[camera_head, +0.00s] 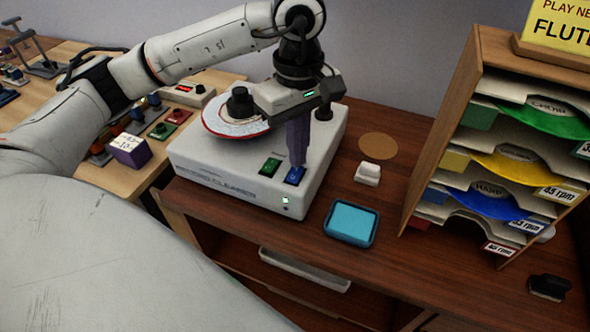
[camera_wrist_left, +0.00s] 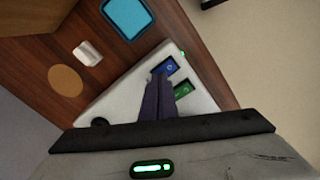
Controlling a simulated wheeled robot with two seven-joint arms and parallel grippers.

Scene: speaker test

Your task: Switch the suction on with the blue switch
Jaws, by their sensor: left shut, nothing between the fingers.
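The white record cleaner (camera_head: 250,195) stands on the dark wooden table, with a record lying on its top. On its front right part are a green switch (camera_head: 270,165) and a blue switch (camera_head: 295,175), side by side. My left gripper (camera_head: 298,164) is shut and empty, pointing down, its fingertips at the back edge of the blue switch. I cannot tell whether they touch it. My right gripper is not in view.
A teal tray (camera_head: 350,222), a small white block (camera_head: 367,173) and a round tan disc (camera_head: 378,146) lie right of the cleaner. A wooden sleeve rack (camera_head: 450,130) stands further right. A dark brush (camera_head: 549,287) lies at the front right. Several small items are on the lighter table at left.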

